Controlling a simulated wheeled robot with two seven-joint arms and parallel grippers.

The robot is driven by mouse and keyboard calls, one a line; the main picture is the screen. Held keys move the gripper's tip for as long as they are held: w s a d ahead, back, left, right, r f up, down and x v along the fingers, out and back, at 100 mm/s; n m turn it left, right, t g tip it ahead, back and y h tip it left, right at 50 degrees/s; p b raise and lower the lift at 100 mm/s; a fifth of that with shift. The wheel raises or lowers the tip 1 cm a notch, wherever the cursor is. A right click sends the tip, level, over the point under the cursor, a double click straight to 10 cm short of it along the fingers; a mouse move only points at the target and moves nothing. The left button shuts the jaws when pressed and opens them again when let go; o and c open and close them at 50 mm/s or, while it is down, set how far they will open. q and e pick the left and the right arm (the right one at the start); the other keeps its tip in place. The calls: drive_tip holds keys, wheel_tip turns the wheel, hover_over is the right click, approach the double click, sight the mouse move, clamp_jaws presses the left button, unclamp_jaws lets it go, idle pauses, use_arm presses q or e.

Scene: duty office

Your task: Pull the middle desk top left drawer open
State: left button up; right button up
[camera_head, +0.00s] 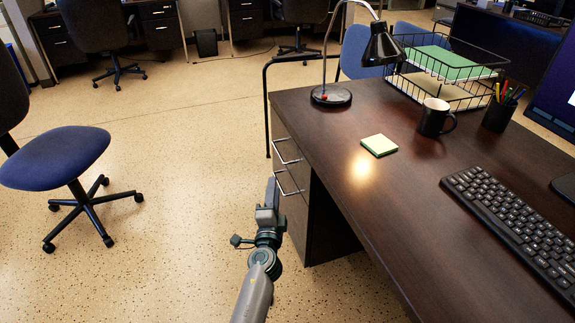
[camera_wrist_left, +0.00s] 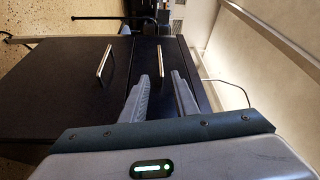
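The middle desk (camera_head: 410,190) has a dark top and a stack of drawers at its left end. The top drawer (camera_wrist_left: 174,55) is a narrow dark front with a metal bar handle (camera_wrist_left: 159,53); this upper handle also shows in the head view (camera_head: 287,151). The drawer looks closed. My left gripper (camera_head: 271,185) is beside the drawer fronts. In the wrist view its two fingers (camera_wrist_left: 160,85) are apart with nothing between them, and the upper handle lies just beyond the tips, roughly in line with the gap. My right gripper is not in view.
A lower drawer (camera_wrist_left: 60,90) has its own handle (camera_wrist_left: 105,60). A lamp (camera_head: 331,96), sticky notes (camera_head: 379,145), a mug (camera_head: 434,118) and a keyboard (camera_head: 515,225) are on the desk. A blue chair (camera_head: 55,158) stands at left. Floor between chair and desk is clear.

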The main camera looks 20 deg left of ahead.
sight(278, 152)
use_arm(q)
drive_tip(key=shift+r, duration=0.1)
